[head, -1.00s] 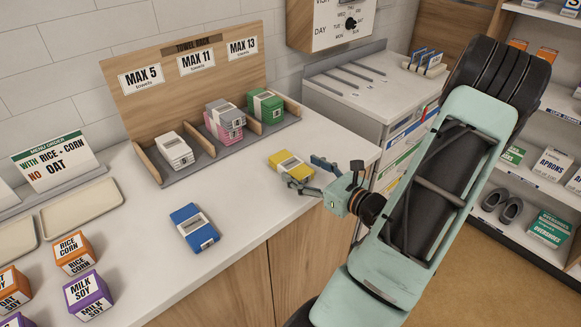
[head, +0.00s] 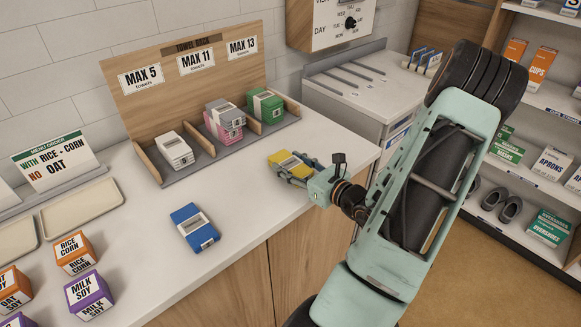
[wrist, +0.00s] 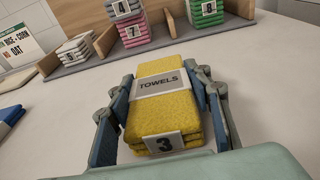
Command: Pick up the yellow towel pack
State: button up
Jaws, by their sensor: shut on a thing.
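The yellow towel pack (head: 291,162) lies on the white counter near its front edge. It has a white band reading "TOWELS" and a tag with a 3, clear in the wrist view (wrist: 162,107). My gripper (head: 293,171) is at the pack from the front right. In the wrist view its two blue-padded fingers (wrist: 165,118) stand on either side of the pack and are shut on it. The pack sits flat, with no visible gap under it.
The wooden towel rack (head: 137,91) behind holds white, pink, grey and green packs under signs MAX 5, MAX 11 and MAX 13. A blue pack (head: 194,227) lies to the left on the counter. A grey-topped cabinet (head: 335,100) stands to the right.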

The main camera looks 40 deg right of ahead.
aim_at(291, 163)
jog(key=shift+r, duration=0.1)
jog(key=shift+c, duration=0.4)
jog(key=shift+r, duration=0.5)
notch_tip(291, 163, up, 2)
jog(key=shift+r, duration=0.1)
jog(key=s+r, duration=0.1)
jog(key=s+a+r, duration=0.1)
jog(key=r, duration=0.1)
jog(key=s+a+r+p, duration=0.1)
jog(key=s+r, duration=0.1)
jog(key=shift+s+r, duration=0.1)
jog(key=shift+r, duration=0.1)
jog(key=s+r+p, duration=0.1)
jog(key=s+a+r+p, duration=0.1)
jog(key=s, duration=0.1)
jog(key=s+a+r+p, duration=0.1)
jog(key=p, duration=0.1)
jog(key=shift+s+r, duration=0.1)
jog(key=shift+s, duration=0.25)
jog(key=shift+s+p, duration=0.1)
jog(key=shift+p, duration=0.5)
